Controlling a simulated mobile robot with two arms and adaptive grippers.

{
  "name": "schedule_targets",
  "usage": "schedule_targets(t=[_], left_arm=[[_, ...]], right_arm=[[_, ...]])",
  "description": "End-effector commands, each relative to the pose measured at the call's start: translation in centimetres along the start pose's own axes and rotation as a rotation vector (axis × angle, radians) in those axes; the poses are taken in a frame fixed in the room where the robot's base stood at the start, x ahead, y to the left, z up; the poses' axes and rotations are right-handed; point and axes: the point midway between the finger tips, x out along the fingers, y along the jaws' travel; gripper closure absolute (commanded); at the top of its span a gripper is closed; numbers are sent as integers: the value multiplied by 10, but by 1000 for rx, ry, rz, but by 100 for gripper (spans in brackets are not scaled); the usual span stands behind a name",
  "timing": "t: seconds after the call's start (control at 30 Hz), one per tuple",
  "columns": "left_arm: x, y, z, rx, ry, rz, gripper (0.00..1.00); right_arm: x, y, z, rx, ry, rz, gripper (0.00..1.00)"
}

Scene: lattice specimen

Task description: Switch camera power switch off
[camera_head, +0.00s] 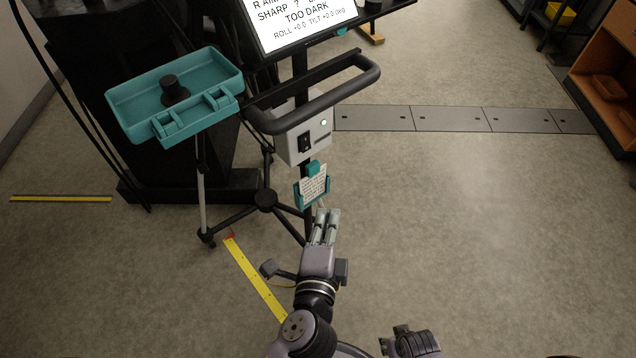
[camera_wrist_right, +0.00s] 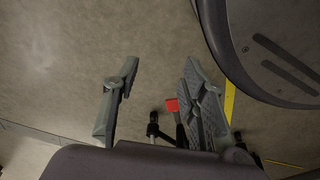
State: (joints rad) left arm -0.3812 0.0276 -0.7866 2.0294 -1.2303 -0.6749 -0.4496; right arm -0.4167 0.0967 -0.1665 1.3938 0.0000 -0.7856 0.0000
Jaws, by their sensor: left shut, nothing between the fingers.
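The black power switch (camera_head: 305,142) is on the front of a white box (camera_head: 289,152) mounted on a stand, below a black handle bar. A small light glows pale green (camera_head: 323,123) beside it. I cannot tell which way the switch is set. My left gripper (camera_head: 327,213) is shut and empty, its fingers pointing up the picture. It appears below the box and just under the teal-framed card, apart from the switch in the picture. My right gripper (camera_wrist_right: 160,68) shows in the right wrist view, with its fingers apart and nothing between them.
The black handle bar (camera_head: 340,92) loops above the box. A teal-framed card (camera_head: 313,188) hangs below it. A teal tray (camera_head: 215,69) stands left, and a screen (camera_head: 299,20) is above. Tripod legs (camera_head: 239,218) spread at floor level.

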Motion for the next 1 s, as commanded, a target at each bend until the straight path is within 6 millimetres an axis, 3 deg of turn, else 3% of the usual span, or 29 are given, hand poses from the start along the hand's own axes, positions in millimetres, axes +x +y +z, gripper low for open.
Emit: schedule_targets(t=[0.03,0.23,0.67,0.83,1.0], left_arm=[[-3,-7,1,6,-6,-43,100],[-14,-41,3,27,-29,-131,100],[-14,-47,3,30,-32,-141,100],[3,-50,4,32,-32,-143,100],[38,-56,5,31,-32,-145,100]], right_arm=[[11,0,-1,1,4,0,61],[12,0,-7,2,9,1,61],[10,0,-8,2,8,1,61],[13,0,-3,1,3,1,61],[18,0,3,0,-1,1,61]])
